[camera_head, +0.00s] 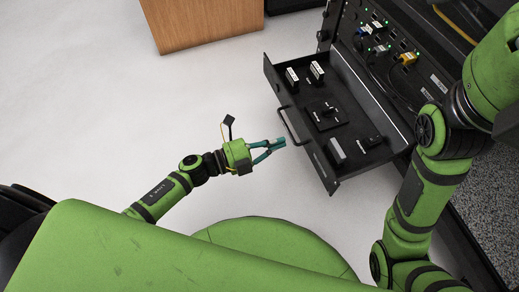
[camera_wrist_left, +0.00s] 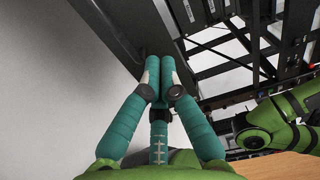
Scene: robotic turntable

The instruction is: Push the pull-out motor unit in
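The pull-out motor unit (camera_head: 350,153) is a black drawer extended from the equipment rack, with several small labelled modules on top. Its front panel carries a bar handle (camera_head: 289,127). My left gripper (camera_head: 280,143) is in front of this panel, just below the handle in the picture, with its teal fingers pointing at the panel. In the left wrist view its fingertips (camera_wrist_left: 160,62) are together with nothing between them. I cannot tell whether they touch the panel. My right arm crosses the right side of the head view; its gripper is out of frame.
The rack (camera_head: 405,50) stands at the upper right, with cables and green lights. A wooden cabinet (camera_head: 205,22) stands at the top. The pale floor (camera_head: 130,110) left of the drawer is clear.

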